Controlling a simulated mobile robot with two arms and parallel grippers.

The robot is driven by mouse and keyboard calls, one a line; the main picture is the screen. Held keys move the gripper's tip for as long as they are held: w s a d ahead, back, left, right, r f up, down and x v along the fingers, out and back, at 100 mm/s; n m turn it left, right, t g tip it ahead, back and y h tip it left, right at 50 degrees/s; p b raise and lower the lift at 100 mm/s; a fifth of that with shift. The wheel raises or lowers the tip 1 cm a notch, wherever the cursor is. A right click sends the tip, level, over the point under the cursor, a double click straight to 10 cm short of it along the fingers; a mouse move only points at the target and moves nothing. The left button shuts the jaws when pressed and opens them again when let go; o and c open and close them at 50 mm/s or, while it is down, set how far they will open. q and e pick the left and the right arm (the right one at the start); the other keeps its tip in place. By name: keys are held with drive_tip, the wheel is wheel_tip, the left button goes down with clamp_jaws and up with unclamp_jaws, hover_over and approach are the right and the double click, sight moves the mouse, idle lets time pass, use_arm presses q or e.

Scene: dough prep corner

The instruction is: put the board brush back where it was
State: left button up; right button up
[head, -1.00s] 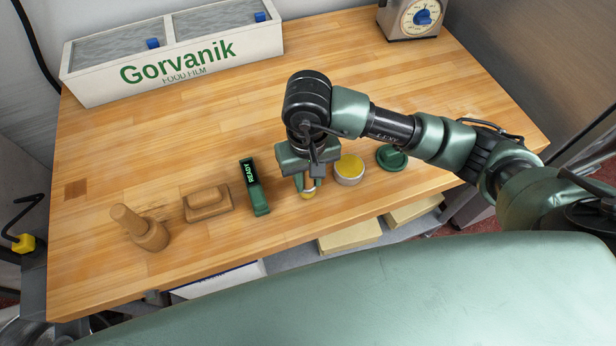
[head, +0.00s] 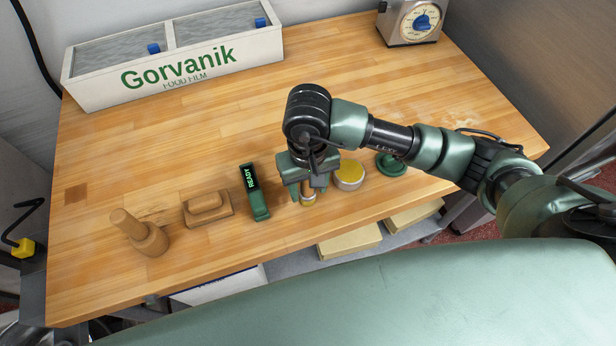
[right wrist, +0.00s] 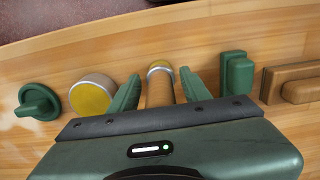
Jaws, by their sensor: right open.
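A wooden handle with a metal band and a yellowish end, which looks like the board brush (head: 308,199), is at the table's front edge area. It also shows in the right wrist view (right wrist: 160,88), running between the two green fingers. My right gripper (head: 307,190) points down over it. Its fingers (right wrist: 160,90) are open, one on each side, with gaps between them and the handle. The gripper hides the handle's upper part in the head view. I cannot tell exactly how its end meets the table. My left gripper is not in view.
Left of the gripper are a green device reading READY (head: 254,192), a wooden block with a grip (head: 208,208) and a wooden peg-like tool (head: 142,233). Right are a yellow-topped tin (head: 349,175) and a green knobbed disc (head: 391,163). The film box (head: 175,60) and scale (head: 410,22) stand behind.

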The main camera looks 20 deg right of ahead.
drive_tip(key=shift+r, duration=0.3)
wheel_tip(320, 180, up, 10)
drive_tip(key=b, duration=0.3)
drive_tip(key=shift+r, duration=0.8)
